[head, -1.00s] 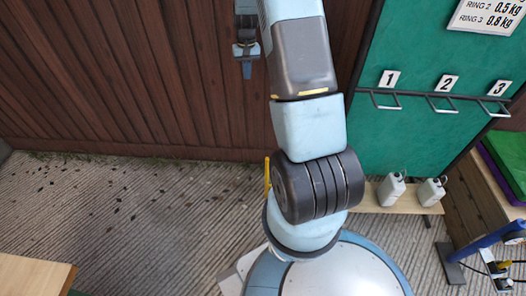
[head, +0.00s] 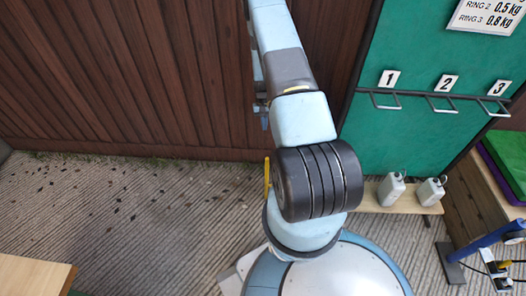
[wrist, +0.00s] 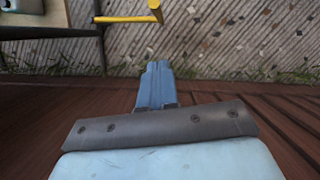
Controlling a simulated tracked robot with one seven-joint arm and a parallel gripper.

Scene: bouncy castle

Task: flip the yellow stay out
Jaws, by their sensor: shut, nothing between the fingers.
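In the wrist view a yellow bar (wrist: 125,18) lies across the top, with a thicker rounded yellow end at its right, cut by the frame edge. It runs close to a dark rail on the left. In the head view a short upright yellow piece (head: 267,178) shows beside my arm; I cannot tell whether it is the same thing. My gripper (wrist: 158,65) is shut and empty, its blue fingers together, below and apart from the yellow bar in the wrist picture. In the head view my arm mostly hides the gripper.
A brown plank fence (head: 130,80) stands behind my arm. A green board (head: 420,60) with numbered metal loops is at right, above a wooden shelf (head: 358,203) with two pale weights. A wooden table corner (head: 35,275) is at lower left. The ribbed ground at left is open.

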